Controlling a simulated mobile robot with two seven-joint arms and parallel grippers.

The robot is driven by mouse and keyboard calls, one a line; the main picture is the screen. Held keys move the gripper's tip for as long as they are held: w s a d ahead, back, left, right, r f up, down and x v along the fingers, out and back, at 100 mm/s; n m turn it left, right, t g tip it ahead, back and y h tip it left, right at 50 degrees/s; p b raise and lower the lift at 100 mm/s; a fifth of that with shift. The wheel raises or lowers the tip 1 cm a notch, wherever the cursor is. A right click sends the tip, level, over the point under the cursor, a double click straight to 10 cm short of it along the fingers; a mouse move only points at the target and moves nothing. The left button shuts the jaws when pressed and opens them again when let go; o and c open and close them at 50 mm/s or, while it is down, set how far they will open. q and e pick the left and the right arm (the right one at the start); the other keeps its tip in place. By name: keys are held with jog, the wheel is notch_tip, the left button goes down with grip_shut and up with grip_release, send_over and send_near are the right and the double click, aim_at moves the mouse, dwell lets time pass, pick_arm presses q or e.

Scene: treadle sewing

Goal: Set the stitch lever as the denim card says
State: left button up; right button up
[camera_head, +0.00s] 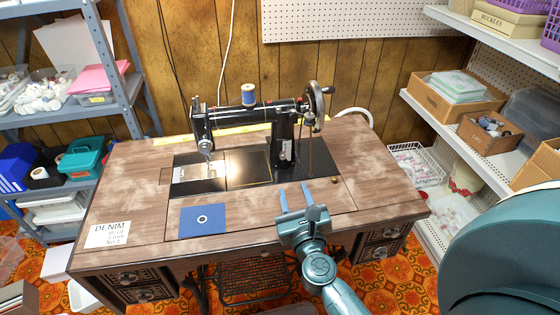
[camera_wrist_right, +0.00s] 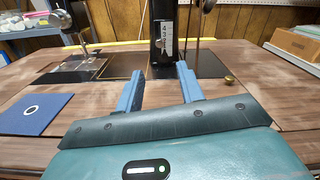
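The black sewing machine (camera_head: 250,117) stands on the wooden table. The stitch lever's pale numbered scale plate (camera_head: 285,150) is on its right pillar; in the right wrist view the plate (camera_wrist_right: 168,36) shows digits, and the lever's setting is too small to read. The white denim card (camera_head: 108,232) lies at the table's front left; "DENIM" is legible, its smaller lines are blurred. My right gripper (camera_head: 303,197) is open and empty, over the table front, apart from and in front of the pillar; in its wrist view the fingers (camera_wrist_right: 158,75) point at the pillar. My left gripper is out of view.
A blue cloth square (camera_head: 202,221) with a white ring lies on the table front. A blue thread spool (camera_head: 248,95) stands on the machine, and the handwheel (camera_head: 317,100) is at its right. A brass knob (camera_head: 334,180) sits right of the pillar. Shelves flank both sides.

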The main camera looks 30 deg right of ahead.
aim_at(283, 158)
jog(key=x, duration=1.1)
jog(key=shift+w, duration=0.35)
grip_shut()
jog(key=shift+r, duration=0.1)
